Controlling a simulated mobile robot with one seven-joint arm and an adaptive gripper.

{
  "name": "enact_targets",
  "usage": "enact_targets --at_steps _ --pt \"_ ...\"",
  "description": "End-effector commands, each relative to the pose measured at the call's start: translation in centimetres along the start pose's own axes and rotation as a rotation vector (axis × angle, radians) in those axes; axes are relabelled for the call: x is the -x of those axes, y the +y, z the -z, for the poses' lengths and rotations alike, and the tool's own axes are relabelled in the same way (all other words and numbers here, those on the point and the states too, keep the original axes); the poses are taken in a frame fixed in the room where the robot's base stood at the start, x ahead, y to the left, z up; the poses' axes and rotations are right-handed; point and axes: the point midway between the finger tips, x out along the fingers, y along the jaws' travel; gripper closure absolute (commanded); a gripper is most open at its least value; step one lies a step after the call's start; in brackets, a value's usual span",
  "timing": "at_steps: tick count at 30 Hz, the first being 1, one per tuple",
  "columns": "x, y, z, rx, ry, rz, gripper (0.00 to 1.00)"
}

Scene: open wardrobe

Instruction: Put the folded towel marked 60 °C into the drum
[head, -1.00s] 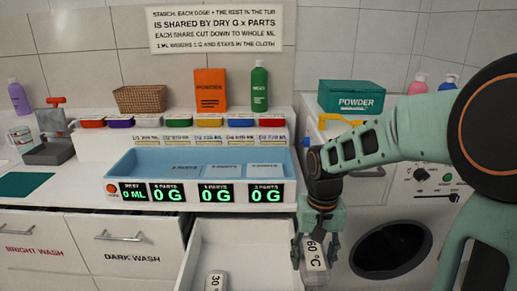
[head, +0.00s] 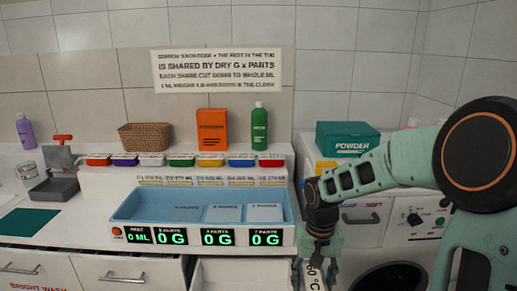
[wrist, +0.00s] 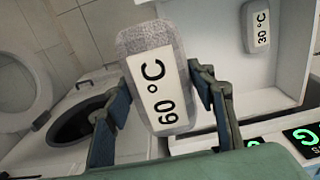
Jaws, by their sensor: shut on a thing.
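My gripper (head: 320,248) is shut on the grey folded towel with the 60 °C label (wrist: 158,80). In the wrist view the towel sits between both fingers, label facing the camera. In the head view only part of the towel (head: 313,275) shows at the bottom edge, below my gripper. The washer's drum opening (wrist: 85,122) is dark and round, left of the towel in the wrist view, apart from it. Its round door (wrist: 22,75) stands open at the far left. The drum (head: 395,279) shows partly at the bottom right of the head view.
An open white drawer (head: 238,274) lies beside my gripper; a second towel marked 30 °C (wrist: 258,25) is in it. The counter above holds a blue tray (head: 128,207) with lit displays. A green powder box (head: 347,139) stands behind my arm.

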Motion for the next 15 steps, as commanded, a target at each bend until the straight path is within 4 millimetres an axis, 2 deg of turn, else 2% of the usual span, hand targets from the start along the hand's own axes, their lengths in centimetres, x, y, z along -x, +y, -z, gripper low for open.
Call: enact_targets --at_steps 1,3,9,15 --pt "1.7 0.0 -0.2 0.002 -0.002 0.000 0.74" --pt "2.5 0.0 -0.3 0.002 -0.002 0.001 0.74" --pt "4.7 -0.1 -0.8 0.003 -0.002 0.003 0.74" --pt "6.0 -0.2 -1.1 0.005 -0.002 0.005 0.74"
